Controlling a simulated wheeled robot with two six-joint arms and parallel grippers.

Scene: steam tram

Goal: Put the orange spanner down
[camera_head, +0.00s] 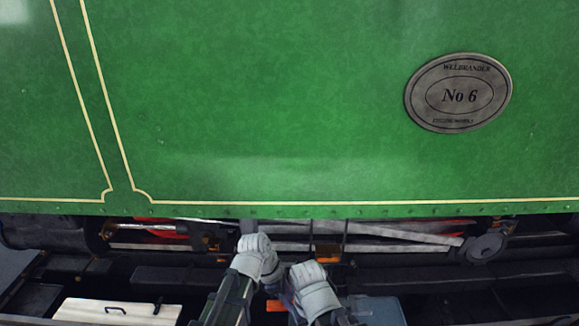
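My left gripper (254,246) is in the lower middle of the head view, in front of the dark running gear. My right gripper (308,274) is just right of it and slightly lower. Both show from behind as pale grey housings, with their fingers hidden, so I cannot tell whether either is open or shut. A small orange piece (274,305) shows between the two arms; I cannot tell if it is the orange spanner. Another orange patch (327,253) shows above my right gripper, among the running gear. No whole spanner is in clear view.
The tram's green side panel (270,110) with an oval No 6 plate (458,93) fills the upper view. Rods and dark beams run below it. A pale box lid (90,312) with a handle lies lower left. A blue-grey box (382,311) is right of my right arm.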

